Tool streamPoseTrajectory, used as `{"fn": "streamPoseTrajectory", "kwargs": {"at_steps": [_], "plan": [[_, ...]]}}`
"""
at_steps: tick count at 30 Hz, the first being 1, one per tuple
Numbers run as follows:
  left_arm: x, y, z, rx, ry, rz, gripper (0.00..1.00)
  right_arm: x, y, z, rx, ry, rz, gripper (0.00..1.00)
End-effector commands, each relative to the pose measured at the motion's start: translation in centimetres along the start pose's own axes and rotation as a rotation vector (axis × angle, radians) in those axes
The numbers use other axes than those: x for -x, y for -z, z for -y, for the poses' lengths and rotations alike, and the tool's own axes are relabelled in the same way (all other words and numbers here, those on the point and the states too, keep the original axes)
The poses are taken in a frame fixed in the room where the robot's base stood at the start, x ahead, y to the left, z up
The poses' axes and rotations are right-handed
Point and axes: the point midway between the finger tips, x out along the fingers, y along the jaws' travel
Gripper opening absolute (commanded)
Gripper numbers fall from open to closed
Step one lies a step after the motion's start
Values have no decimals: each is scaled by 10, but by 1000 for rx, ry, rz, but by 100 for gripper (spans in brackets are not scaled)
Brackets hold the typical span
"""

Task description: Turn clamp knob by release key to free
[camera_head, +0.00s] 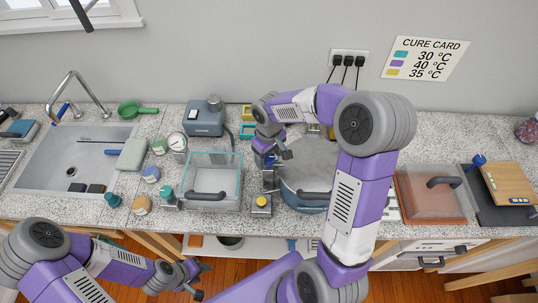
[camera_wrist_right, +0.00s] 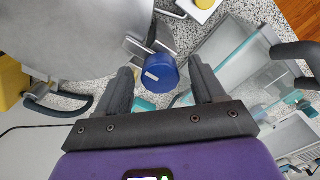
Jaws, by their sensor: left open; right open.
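A blue clamp knob (camera_wrist_right: 159,73) with a white mark sits on a metal bracket at the side of the grey pot (camera_wrist_right: 85,35). My right gripper (camera_wrist_right: 163,80) is open in the right wrist view, its fingers on either side of the knob with visible gaps. In the head view my right gripper (camera_head: 277,152) is at the left side of the pot (camera_head: 300,195), and my arm hides part of the pot. A yellow button on a small block (camera_head: 261,201) stands at the pot's front left; I cannot tell if it is the release key. My left gripper (camera_head: 178,276) is open and empty before the counter.
A clear-walled box (camera_head: 212,170) with a dark handle stands left of the pot. A pressure gauge (camera_head: 177,141), small jars and a sink (camera_head: 75,160) lie further left. A brown board with a clear cover (camera_head: 432,195) is at right.

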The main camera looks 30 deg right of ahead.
Motion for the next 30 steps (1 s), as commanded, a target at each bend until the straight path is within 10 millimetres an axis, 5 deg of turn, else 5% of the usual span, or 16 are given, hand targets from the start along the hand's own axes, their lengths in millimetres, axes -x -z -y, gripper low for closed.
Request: {"fn": "streamPoseTrajectory", "kwargs": {"at_steps": [3, 14, 30], "plan": [[0, 0, 0, 0, 0, 0, 43, 0, 0, 0, 0, 0, 0, 69], [0, 0, 0, 0, 0, 0, 43, 0, 0, 0, 0, 0, 1, 14], [-10, 0, 4, 0, 0, 0, 43, -1, 0, 0, -168, -1, 0, 13]]}}
